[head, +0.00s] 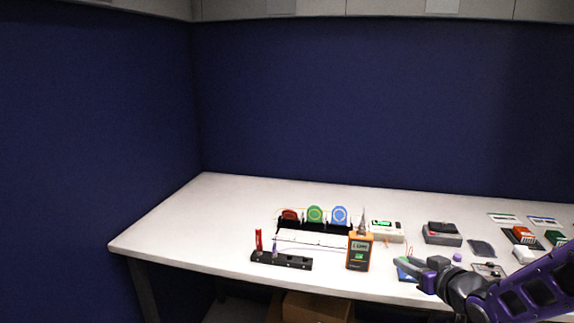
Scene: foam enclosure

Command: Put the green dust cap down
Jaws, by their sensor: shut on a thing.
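My gripper (426,278) is at the front edge of the white table, right of the orange handheld meter. It is seen from behind and the side. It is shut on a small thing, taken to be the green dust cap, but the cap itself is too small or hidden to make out. A blue-green flat piece (404,265) lies on the table just beyond the fingers; I cannot tell whether they touch it.
The orange meter (359,252) stands close left of my gripper. A black holder (281,260) with a red stick and a rack with red, green and blue reels (314,214) are further left. Several boxes and cards crowd the right. The table's left end (195,225) is clear.

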